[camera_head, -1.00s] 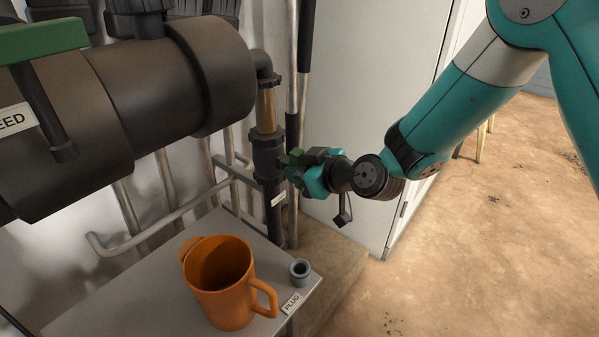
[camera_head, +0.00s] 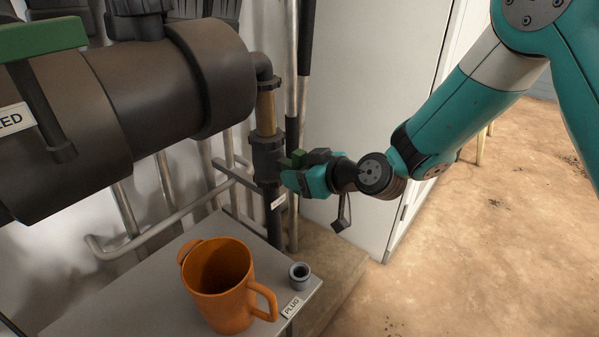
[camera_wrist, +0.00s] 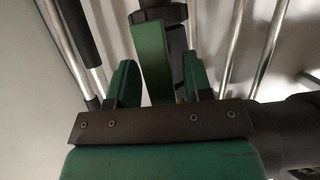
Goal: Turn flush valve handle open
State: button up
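The flush valve (camera_head: 268,160) is a dark body on the upright pipe right of the big brown filter housing. Its green handle (camera_head: 297,158) sticks out to the right, partly hidden by my gripper. My gripper (camera_head: 302,178) is at the handle from the right. In the wrist view the green handle (camera_wrist: 151,60) lies between the two green fingers of my gripper (camera_wrist: 158,82). The fingers stand apart, with a visible gap on the handle's right side; contact on the left cannot be told.
An orange mug (camera_head: 222,290) and a small grey plug (camera_head: 299,274) stand on the grey shelf (camera_head: 150,290) below. A larger green handle (camera_head: 40,40) sits on the brown housing (camera_head: 150,90) at left. A pale cabinet (camera_head: 365,120) stands behind my gripper. Floor at right is clear.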

jog(key=b+v, duration=0.4)
jog(key=v, duration=1.3)
jog(key=shift+s+d, duration=0.15)
jog(key=shift+d, duration=0.05)
jog(key=shift+r, duration=0.1)
